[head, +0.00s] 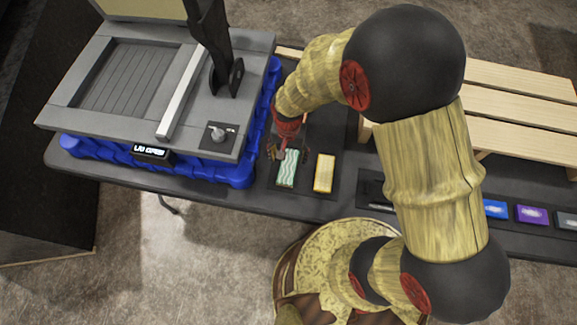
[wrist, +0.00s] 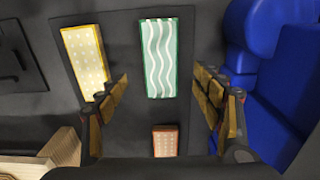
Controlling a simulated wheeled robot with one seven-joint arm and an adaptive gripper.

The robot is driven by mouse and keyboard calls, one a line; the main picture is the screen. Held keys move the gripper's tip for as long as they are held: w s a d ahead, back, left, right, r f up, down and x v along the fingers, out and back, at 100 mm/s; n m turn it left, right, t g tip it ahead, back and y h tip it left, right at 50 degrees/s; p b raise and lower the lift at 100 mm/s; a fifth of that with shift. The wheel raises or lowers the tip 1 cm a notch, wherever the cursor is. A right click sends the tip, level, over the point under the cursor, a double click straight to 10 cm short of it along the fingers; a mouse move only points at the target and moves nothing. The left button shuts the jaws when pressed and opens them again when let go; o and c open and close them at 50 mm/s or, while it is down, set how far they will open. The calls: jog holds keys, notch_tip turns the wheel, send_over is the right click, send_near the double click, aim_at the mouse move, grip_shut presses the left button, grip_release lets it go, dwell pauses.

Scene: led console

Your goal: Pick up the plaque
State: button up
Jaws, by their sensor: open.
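A green plaque with white wavy lines (head: 287,169) lies on a dark mat beside a yellow plaque with pale dots (head: 324,173). Both also show in the wrist view, the green one (wrist: 158,58) at upper middle and the yellow one (wrist: 84,62) at upper left. A small orange-red dotted plaque (wrist: 165,141) lies lower in the wrist view; in the head view I cannot make it out behind my gripper. My gripper (wrist: 161,80) is open and empty above the mat, its fingers spread either side of the column of green and orange-red plaques.
A grey console (head: 130,75) on a blue base (head: 215,170) stands close left of the plaques in the head view. A wooden slatted rack (head: 520,110) is at right. Blue (head: 495,209) and purple (head: 532,214) tiles lie along the table's front right.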

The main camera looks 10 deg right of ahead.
aim_at(288, 166)
notch_tip(288, 166, down, 7)
jog(key=shift+a+b, duration=0.1)
jog(key=shift+b, duration=1.05)
jog(key=shift+c, duration=0.6)
jog(key=c, duration=1.1)
jog(key=shift+c, duration=0.3)
jog(key=shift+r, duration=0.2)
jog(key=shift+c, duration=0.2)
